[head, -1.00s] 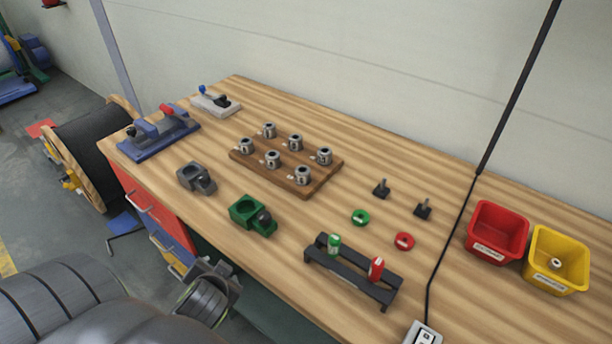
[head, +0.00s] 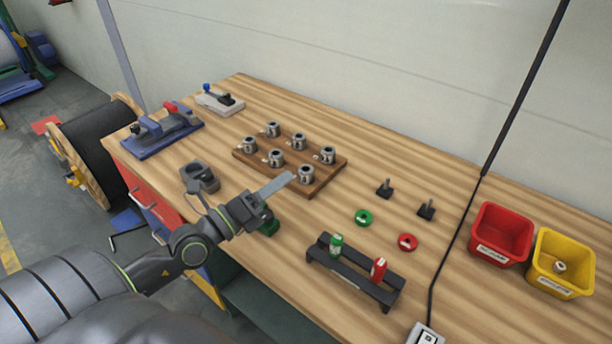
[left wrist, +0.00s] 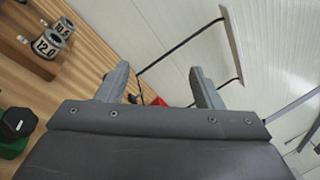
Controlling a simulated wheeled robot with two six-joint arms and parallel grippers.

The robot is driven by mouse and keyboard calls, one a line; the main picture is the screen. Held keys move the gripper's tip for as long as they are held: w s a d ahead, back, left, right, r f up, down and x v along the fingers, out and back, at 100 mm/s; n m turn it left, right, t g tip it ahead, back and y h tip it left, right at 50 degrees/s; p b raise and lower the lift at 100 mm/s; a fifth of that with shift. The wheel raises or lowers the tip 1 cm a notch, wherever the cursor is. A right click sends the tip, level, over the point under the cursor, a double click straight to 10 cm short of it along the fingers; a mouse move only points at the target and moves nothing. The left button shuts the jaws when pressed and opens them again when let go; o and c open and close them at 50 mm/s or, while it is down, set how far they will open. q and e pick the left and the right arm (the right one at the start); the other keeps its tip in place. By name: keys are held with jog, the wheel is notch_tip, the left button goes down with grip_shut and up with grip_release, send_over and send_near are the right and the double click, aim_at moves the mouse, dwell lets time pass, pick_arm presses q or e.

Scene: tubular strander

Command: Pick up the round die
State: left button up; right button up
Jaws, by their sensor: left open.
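Several silver round dies stand in a wooden block (head: 318,186) in the middle of the bench. The nearest die (head: 306,174) is at the block's front right corner. In the left wrist view a die marked 12.0 (left wrist: 45,45) and one marked 10.5 (left wrist: 63,28) show at the upper left. My left gripper (head: 280,185) is above the bench, just in front of the block, and partly covers the green fixture (head: 269,228). In the left wrist view its two fingers (left wrist: 159,85) are apart with nothing between them. My right gripper is out of view.
A red bin (head: 500,235) and a yellow bin (head: 565,282) stand at the right; the yellow one holds a small ring-like part. A black rack (head: 352,277) with a green and a red marker is at the front. A grey fixture (head: 200,178) sits left.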

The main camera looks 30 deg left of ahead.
pick_arm(q)
jog(key=w+a+f+m+g+y, duration=0.1)
jog(key=a+f+m+g, duration=0.1)
jog(key=a+f+m+g+y, duration=0.1)
jog(key=a+f+m+g, duration=0.1)
jog(key=f+m, duration=0.1)
jog(key=w+a+f+m+g+y, duration=0.1)
jog(key=a+f+m+y, duration=0.1)
jog(key=a, duration=0.1)
jog(key=shift+w+f+m+g, duration=0.2)
jog(key=shift+w+m+g, duration=0.15)
jog(key=shift+m+g, duration=0.05)
jog(key=shift+a+f, duration=0.1)
jog(key=shift+a, duration=0.3)
jog(key=shift+w+a+y, duration=0.15)
jog(key=shift+w+y, duration=0.1)
jog(key=shift+y, duration=0.05)
jog(key=b, duration=0.1)
send_near(301, 174)
jog(key=x, duration=0.4)
jog(key=shift+w+a, duration=0.25)
jog(key=shift+a, duration=0.05)
jog(key=shift+d+p+x, duration=0.15)
jog(key=shift+p+x, duration=0.05)
jog(key=shift+x, duration=1.4)
jog(key=shift+d+p+x, duration=0.15)
jog(key=shift+p+x, duration=0.05)
jog(key=shift+x, duration=1.4)
jog(key=shift+s+f, duration=0.1)
grip_shut()
